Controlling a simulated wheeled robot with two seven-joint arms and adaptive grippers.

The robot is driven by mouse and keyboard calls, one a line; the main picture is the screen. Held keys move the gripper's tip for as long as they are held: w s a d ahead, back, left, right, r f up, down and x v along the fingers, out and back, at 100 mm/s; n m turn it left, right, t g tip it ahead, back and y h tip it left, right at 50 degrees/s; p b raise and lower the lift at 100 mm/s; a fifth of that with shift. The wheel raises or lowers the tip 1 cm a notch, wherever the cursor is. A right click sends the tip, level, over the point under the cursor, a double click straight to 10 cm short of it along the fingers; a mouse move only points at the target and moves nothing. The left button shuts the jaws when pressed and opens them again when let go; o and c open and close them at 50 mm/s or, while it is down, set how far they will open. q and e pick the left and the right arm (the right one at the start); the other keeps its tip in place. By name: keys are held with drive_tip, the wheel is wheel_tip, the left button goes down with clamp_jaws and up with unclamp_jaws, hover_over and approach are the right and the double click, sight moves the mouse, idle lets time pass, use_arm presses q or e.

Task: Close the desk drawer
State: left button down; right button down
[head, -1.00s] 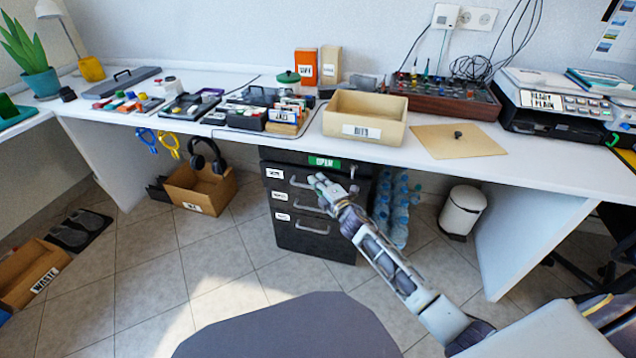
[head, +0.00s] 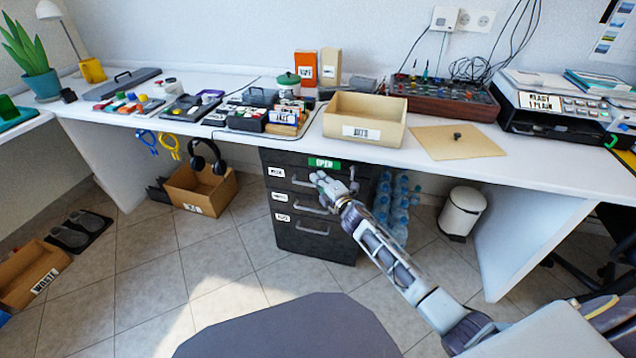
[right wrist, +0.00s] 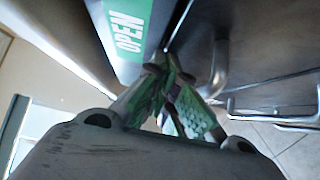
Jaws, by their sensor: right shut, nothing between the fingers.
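The black desk drawer unit (head: 315,245) stands under the white desk. It has three stacked drawers with metal bar handles and small white labels. A green OPEN label (head: 324,162) is at its top and also shows large in the right wrist view (right wrist: 128,30). My right gripper (head: 320,179) is shut and empty at the front of the top drawer (head: 283,178), just right of its handle. In the right wrist view its fingertips (right wrist: 168,72) are close to the dark front, beside a metal handle (right wrist: 217,70); contact is unclear. The top drawer looks nearly flush; any small gap is hard to judge. My left gripper is out of view.
The desk's front edge (head: 440,170) overhangs just above my right gripper. Blue bottles (head: 400,210) and a white bin (head: 461,212) stand right of the unit. A cardboard box (head: 200,192) with headphones is to the left. The floor before the drawers is clear.

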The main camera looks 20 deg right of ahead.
drive_tip(key=shift+w+d+r, duration=0.15)
drive_tip(key=shift+d+r, duration=0.1)
drive_tip(key=shift+d, duration=0.05)
drive_tip(key=shift+f, duration=0.1)
drive_tip(key=shift+s+d, duration=0.1)
drive_tip(key=shift+s, duration=0.2)
drive_tip(key=shift+s+d+f, duration=0.1)
drive_tip(key=shift+s, duration=0.45)
drive_tip(key=s, duration=0.6)
drive_tip(key=shift+s+d, duration=0.2)
drive_tip(key=shift+d, duration=0.1)
drive_tip(key=shift+s+f, duration=0.1)
drive_tip(key=shift+f, duration=0.05)
